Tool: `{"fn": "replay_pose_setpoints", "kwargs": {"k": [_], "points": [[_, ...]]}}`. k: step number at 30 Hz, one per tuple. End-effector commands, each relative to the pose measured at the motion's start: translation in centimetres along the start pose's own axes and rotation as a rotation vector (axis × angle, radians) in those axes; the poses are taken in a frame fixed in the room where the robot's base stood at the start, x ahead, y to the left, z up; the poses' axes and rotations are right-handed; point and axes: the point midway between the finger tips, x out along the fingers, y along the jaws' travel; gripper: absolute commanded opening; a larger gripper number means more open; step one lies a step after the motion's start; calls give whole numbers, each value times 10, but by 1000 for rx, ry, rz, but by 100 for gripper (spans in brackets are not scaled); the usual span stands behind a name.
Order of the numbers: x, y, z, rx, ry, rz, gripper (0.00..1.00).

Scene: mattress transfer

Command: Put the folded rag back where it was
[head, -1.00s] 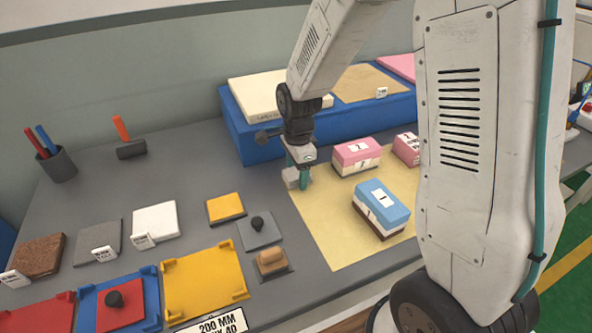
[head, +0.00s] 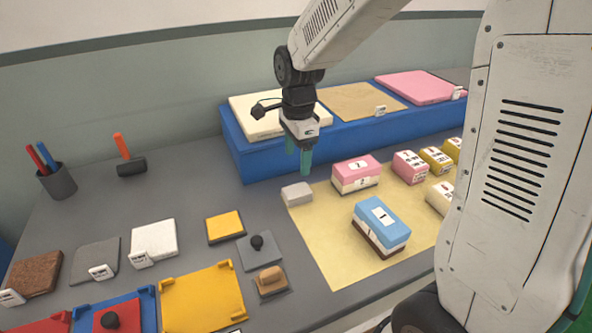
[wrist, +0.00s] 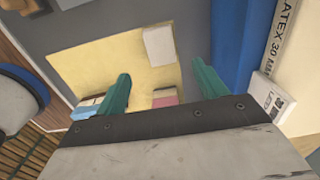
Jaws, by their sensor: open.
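The folded rag, which I take to be the small pale grey block (head: 297,194), lies flat at the far left corner of the pale yellow sheet (head: 335,238). In the wrist view the rag (wrist: 159,46) shows at the sheet's edge, beyond the fingertips. My gripper (head: 299,160) hangs above and slightly behind the rag, fingers pointing down, apart from it. In the wrist view its two green fingers (wrist: 162,78) are spread, with nothing held between them.
A blue platform (head: 240,150) behind carries cream (head: 270,115), tan (head: 358,103) and pink (head: 420,87) slabs. Pink-and-cream (head: 355,175) and blue-topped (head: 381,225) blocks stand on the sheet to the right. Sample pads and a yellow tray (head: 203,297) lie left.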

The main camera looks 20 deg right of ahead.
Motion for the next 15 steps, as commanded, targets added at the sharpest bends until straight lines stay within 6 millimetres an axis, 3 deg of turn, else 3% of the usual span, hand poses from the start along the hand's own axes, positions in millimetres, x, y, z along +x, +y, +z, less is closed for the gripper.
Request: {"fn": "replay_pose_setpoints", "kwargs": {"k": [8,11,15], "points": [[-15,3,-1,-19,0,-2,71],[-29,18,-3,-107,1,-12,71],[-64,64,-10,-380,10,-37,71]]}}
